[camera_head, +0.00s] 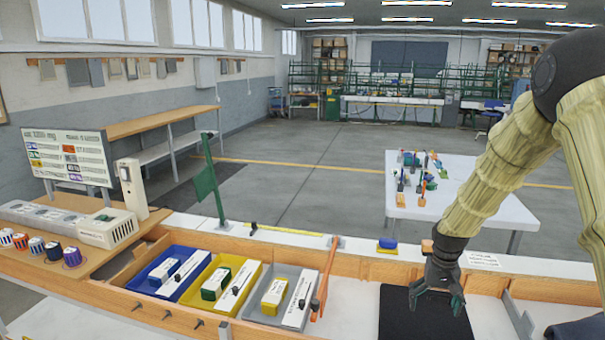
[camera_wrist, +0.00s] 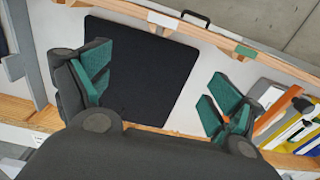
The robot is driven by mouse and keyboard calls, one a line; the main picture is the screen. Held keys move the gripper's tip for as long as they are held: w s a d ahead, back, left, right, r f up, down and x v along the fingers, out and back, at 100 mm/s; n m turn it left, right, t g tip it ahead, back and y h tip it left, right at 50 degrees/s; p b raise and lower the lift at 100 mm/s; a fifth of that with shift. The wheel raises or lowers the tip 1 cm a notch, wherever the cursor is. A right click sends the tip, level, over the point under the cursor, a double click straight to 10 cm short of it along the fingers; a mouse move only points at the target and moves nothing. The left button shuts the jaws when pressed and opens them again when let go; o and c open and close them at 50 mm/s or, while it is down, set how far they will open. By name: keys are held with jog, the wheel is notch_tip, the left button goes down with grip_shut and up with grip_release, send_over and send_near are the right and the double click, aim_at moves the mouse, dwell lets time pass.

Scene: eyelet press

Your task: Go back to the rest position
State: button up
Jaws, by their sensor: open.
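My gripper (camera_head: 436,300) hangs from my arm at the right of the head view, above a black mat (camera_head: 410,322). Its fingers are spread apart and nothing is between them. In the wrist view the green-padded fingers of my gripper (camera_wrist: 158,100) stand wide at left and right. The black mat (camera_wrist: 140,65) lies below them on a white surface. From these views I cannot tell the exact height of the fingers above the mat.
Blue (camera_head: 152,263), yellow (camera_head: 252,272) and grey (camera_head: 312,282) trays holding boxes stand left of my gripper. An orange bar (camera_head: 328,270) rises beside the grey tray. A wooden rail (camera_head: 370,265) runs behind. A white table (camera_head: 460,205) with small items stands farther back.

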jog(key=s+a+f+n, duration=0.1)
jog(key=s+a+f, duration=0.3)
jog(key=s+f, duration=0.6)
jog(key=s+a+f, duration=0.4)
jog(key=s+f, duration=0.3)
jog(key=f, duration=0.6)
jog(key=s+a+f, duration=0.2)
jog(key=s+f, duration=0.1)
jog(key=s, duration=1)
jog(key=s+a+f+n, duration=0.1)
jog(key=s+a+f, duration=0.2)
jog(key=s, duration=1)
jog(key=shift+s+a+f, duration=0.15)
jog(key=shift+s, duration=0.05)
